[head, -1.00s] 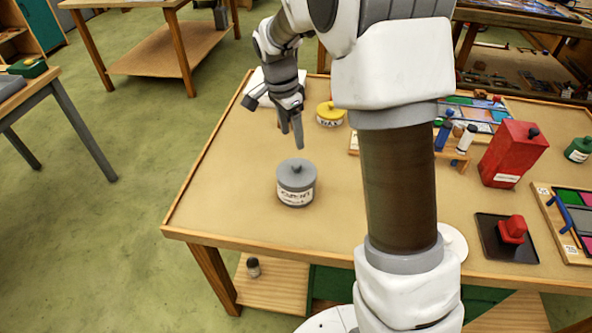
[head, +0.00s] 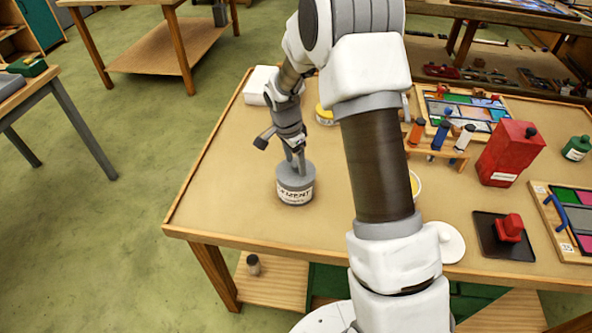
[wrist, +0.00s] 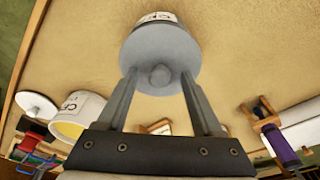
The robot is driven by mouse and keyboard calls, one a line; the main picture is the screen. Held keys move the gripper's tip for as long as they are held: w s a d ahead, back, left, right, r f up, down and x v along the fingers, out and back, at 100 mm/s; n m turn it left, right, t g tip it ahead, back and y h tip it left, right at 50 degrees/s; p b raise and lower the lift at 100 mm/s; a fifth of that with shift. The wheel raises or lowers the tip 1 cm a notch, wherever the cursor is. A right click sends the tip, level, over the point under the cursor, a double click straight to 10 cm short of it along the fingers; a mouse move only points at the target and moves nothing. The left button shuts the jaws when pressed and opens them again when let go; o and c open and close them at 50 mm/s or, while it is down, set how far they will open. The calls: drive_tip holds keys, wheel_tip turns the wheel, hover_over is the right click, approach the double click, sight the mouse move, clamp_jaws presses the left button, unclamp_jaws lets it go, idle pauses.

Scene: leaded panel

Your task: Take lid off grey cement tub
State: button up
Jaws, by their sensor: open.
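The grey cement tub (head: 295,192) stands upright on the table, with a white label reading "CEMENT" on its front. Its grey lid (wrist: 160,48) is on top, with a round knob (wrist: 160,75) in the middle. My gripper (head: 297,158) is just above the lid, pointing down. In the wrist view my gripper (wrist: 160,75) is open, with one finger on each side of the knob. Whether the fingers touch the knob or lid cannot be told. In the head view the knob is hidden by the fingers.
A yellow-lidded tub (head: 326,113) stands behind, partly hidden by my arm. An open white tub (wrist: 78,117) and a white round lid (wrist: 37,105) show in the wrist view. A red box (head: 512,153) and red stamp on a dark tray (head: 487,240) are right. The table's left side is clear.

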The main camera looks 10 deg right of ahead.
sight(295, 163)
clamp_jaws()
drive_tip(key=shift+r, duration=0.1)
idle(0.4)
drive_tip(key=shift+r, duration=0.45)
wheel_tip(295, 163, up, 3)
drive_tip(key=shift+w+f+b, duration=0.1)
drive_tip(key=shift+b, duration=0.25)
drive_tip(key=s+d+r+b, duration=0.1)
drive_tip(key=s+d+r, duration=0.2)
drive_tip(key=d+r, duration=0.4)
drive_tip(key=d, duration=0.4)
drive_tip(key=shift+s, duration=0.3)
